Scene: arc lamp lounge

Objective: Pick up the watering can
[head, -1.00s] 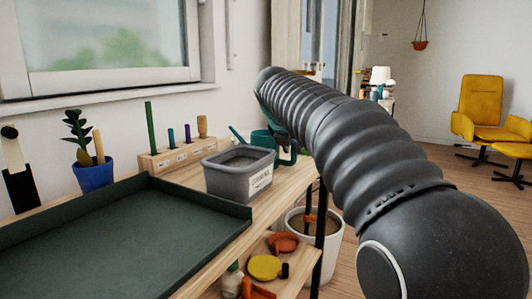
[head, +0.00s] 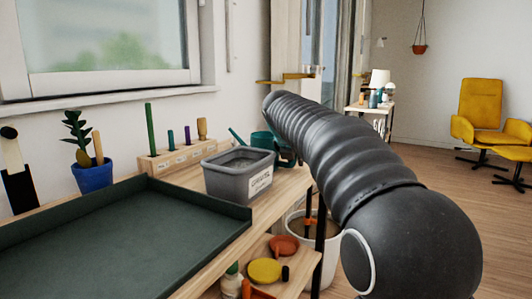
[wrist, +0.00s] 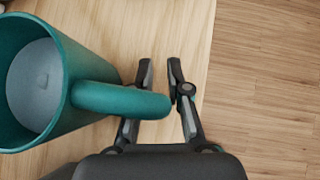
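The teal watering can (head: 259,142) stands on the wooden bench behind the grey bin, partly hidden by the bin and my arm. In the wrist view the can (wrist: 68,40) fills the left side, seen from above into its open top. Its handle (wrist: 115,99) reaches right across my gripper (wrist: 160,72). The handle hides part of the left finger. In the head view the fingers are hidden behind my arm.
The grey labelled bin (head: 225,182) stands close in front of the can. A dark green tray (head: 110,235) covers the near bench. A tool block (head: 180,157) stands by the wall. A white pot (head: 299,225) is below the bench's right edge. Open floor lies right.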

